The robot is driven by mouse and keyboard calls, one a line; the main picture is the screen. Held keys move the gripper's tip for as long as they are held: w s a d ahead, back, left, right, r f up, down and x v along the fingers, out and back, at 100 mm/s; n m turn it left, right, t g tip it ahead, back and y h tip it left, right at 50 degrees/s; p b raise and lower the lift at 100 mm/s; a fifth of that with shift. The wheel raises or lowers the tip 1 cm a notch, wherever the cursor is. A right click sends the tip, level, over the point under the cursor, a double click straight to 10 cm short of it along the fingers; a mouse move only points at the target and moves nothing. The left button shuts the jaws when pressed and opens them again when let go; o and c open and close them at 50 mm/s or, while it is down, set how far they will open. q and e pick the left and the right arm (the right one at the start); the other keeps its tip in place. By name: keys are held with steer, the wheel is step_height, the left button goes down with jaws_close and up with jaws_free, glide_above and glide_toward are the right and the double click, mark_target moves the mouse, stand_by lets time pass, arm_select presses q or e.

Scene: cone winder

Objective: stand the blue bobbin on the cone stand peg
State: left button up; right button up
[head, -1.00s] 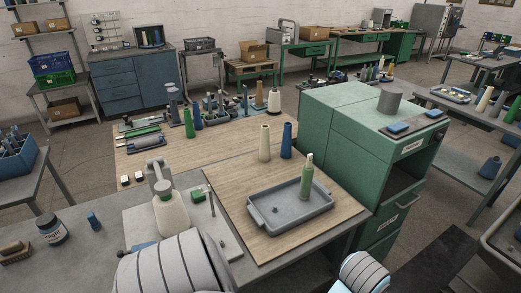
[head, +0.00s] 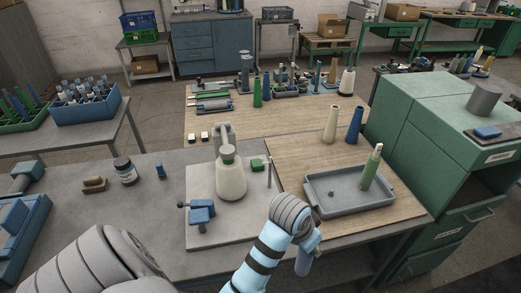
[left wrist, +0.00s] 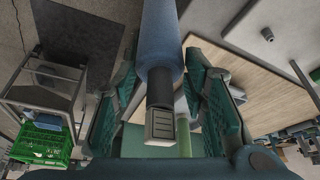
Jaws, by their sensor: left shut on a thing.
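The blue bobbin (left wrist: 162,35) is in my left gripper (left wrist: 160,85); its teal fingers stand on both sides of the dark lower end in the left wrist view. In the head view my left arm reaches to the front edge of the bench; its fingers cannot be made out there. A grey tray (head: 320,206) on the wooden board has a short peg (head: 331,192) and an upright green bobbin (head: 370,168). Left of it, a pale plate (head: 205,236) carries a white cone (head: 230,182) and a thin upright post (head: 268,173). I cannot tell which is the cone stand peg. My right gripper is not in view.
A cream cone (head: 331,125) and another blue cone (head: 354,126) stand behind the tray. A green cabinet (head: 425,130) rises at the right. A dark jar (head: 125,171) stands on the left bench. Bare wood lies around the tray.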

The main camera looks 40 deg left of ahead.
arm_select(q)
steer(key=w+a+r+m+g+h+p, duration=0.1)
steer(key=w+a+r+m+p, duration=0.15)
steer(key=a, duration=0.35)
steer(key=w+a+r+m+h+p, duration=0.1)
steer(key=w+a+r+m, duration=0.3)
steer(key=a, duration=0.2)
steer(key=w+a+r+m+g+h+p, duration=0.1)
steer(key=w+a+r+m, duration=0.25)
steer(key=a, duration=0.25)
steer(key=shift+n, duration=0.4)
steer(key=f+b, duration=0.2)
steer(key=f, duration=0.1)
steer(key=s+f+b, duration=0.1)
steer(key=shift+a+f+b, duration=0.3)
steer(key=shift+b, duration=0.1)
steer(key=shift+r, duration=0.1)
steer(key=shift+s+f, duration=0.1)
steer(key=shift+f, duration=0.35)
